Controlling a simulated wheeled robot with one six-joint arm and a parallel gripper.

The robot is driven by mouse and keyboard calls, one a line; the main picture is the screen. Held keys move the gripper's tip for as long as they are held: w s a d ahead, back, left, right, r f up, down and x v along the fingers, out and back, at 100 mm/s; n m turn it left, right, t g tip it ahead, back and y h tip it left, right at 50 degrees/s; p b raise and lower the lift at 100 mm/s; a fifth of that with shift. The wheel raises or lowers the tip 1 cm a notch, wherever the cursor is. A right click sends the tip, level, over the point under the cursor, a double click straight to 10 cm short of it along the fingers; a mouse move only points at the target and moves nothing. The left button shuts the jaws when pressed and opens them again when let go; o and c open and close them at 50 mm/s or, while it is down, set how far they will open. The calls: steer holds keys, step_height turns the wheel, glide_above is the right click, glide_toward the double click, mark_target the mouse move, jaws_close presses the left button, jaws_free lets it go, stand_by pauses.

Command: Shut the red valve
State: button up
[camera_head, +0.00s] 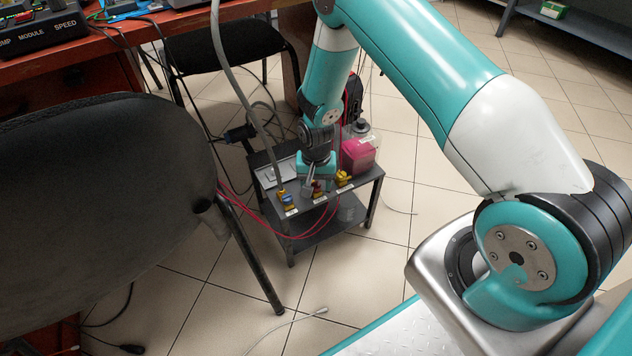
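A small dark cart (329,207) stands on the floor and carries a row of brass valves along its front edge. The red valve (318,187) is the middle one. It is small and partly hidden by my gripper. A valve with a blue part (285,198) is to its left, and a yellow valve (343,179) is to its right. My gripper (311,188) points down over the cart, its fingers at or just left of the red valve. I cannot tell whether they touch it, or whether they are open or shut.
A container of pink liquid (357,153) stands at the cart's back right. A grey hose (232,82) runs down to the blue valve's side. A black chair (100,190) is close on the left, near red hoses (290,236). Tiled floor is clear right of the cart.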

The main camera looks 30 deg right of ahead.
mark_target(316, 184)
step_height(316, 184, up, 17)
steer(key=p, duration=0.6)
steer(key=shift+r, duration=0.2)
step_height(316, 184, down, 18)
steer(key=n+b, duration=0.2)
steer(key=b, duration=0.4)
steer(key=n+b, duration=0.2)
steer(key=b, duration=0.4)
steer(key=n+b, duration=0.2)
steer(key=b, duration=0.4)
steer(key=shift+r, duration=0.25)
steer(key=c, duration=0.9)
